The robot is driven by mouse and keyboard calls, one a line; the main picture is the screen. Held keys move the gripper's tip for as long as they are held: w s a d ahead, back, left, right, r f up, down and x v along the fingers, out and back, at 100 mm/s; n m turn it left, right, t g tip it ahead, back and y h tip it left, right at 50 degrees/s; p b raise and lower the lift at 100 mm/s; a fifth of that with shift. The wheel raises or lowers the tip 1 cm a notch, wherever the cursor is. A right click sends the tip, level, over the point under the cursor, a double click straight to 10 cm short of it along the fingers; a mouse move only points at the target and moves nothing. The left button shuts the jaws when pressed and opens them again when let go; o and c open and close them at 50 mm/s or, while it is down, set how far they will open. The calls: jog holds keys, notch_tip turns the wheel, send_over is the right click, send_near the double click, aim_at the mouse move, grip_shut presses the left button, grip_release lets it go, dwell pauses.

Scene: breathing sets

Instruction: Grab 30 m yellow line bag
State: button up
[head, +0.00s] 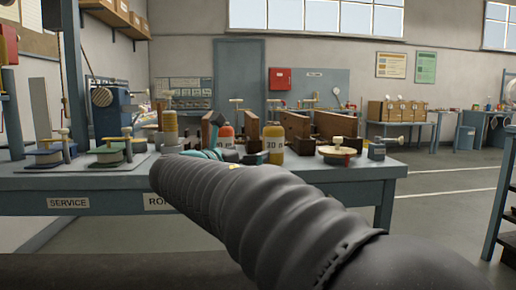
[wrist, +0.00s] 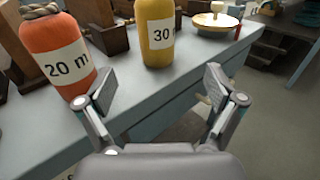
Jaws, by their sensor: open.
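The yellow line bag (wrist: 157,36) stands upright on the bench, with a white label reading "30" and a partly cut-off letter in the wrist view. It also shows in the head view (head: 273,141), right of an orange bag. The orange line bag (wrist: 57,62), labelled "20 m" and topped with coiled rope, stands to its left. My gripper (wrist: 161,90) is open and empty, its two fingers spread near the bench's front edge. The yellow bag is ahead of the gap between the fingers and apart from them.
The bench (head: 290,168) also holds wooden dividers (head: 296,125) behind the bags and a round pale reel-like piece (wrist: 214,22) right of the yellow bag. Open floor (head: 440,186) lies to the right.

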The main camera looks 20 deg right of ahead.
aim_at(269, 146)
jog(key=x, duration=0.8)
jog(key=shift+w+d, duration=0.15)
jog(key=shift+w, duration=0.1)
jog(key=shift+x, duration=2.6)
jog(key=shift+w+r, duration=0.1)
jog(key=shift+w, duration=0.05)
jog(key=c, duration=1.6)
